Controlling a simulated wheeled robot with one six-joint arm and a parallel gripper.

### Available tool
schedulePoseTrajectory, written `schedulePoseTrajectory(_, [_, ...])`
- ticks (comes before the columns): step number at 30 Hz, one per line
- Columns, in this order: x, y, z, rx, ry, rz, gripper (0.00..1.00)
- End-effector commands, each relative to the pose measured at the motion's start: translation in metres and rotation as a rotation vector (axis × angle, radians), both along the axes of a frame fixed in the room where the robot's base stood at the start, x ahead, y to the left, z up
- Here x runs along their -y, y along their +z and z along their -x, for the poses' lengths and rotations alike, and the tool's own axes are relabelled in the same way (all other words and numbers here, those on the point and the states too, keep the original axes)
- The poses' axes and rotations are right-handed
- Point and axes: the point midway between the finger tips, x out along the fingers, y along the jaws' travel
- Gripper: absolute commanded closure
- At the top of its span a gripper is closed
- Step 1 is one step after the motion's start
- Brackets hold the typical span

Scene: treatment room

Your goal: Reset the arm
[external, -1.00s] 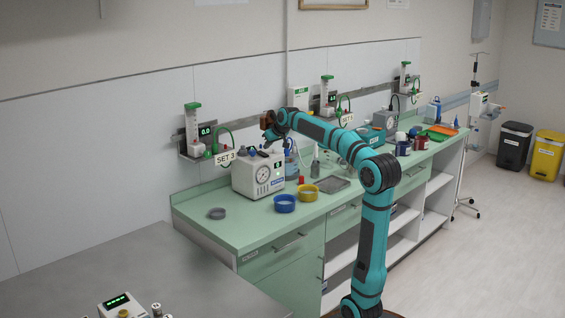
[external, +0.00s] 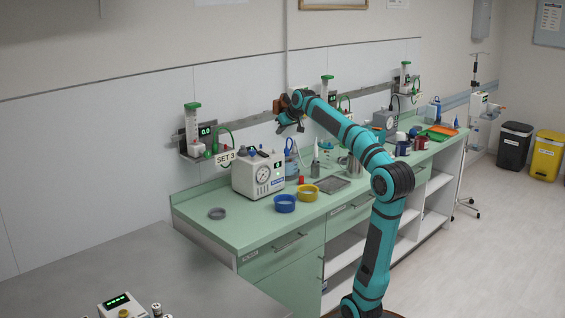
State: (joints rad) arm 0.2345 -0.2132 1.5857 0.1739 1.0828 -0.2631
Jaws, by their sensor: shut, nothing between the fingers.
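My teal and black arm (external: 345,133) rises from the floor in front of the green counter and reaches back over it. My gripper (external: 285,127) is at the arm's far end, in the air near the wall, above and behind the white gauge machine (external: 258,175). It is small in this view, but its fingers look shut, with nothing seen held. It appears clear of the counter and of the things on it.
A flowmeter marked SET 3 (external: 193,125) hangs on the wall rail at left. The counter's front left is mostly clear.

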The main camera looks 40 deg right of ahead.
Motion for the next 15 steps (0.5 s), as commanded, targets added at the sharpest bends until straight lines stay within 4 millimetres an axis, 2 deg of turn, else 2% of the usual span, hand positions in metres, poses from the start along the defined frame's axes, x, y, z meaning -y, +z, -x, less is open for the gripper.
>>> schedulePoseTrajectory(11, [0.000,0.000,0.001,0.002,-0.001,0.001,1.00])
schedulePoseTrajectory(15, [-0.007,0.000,0.012,0.034,-0.006,0.007,1.00])
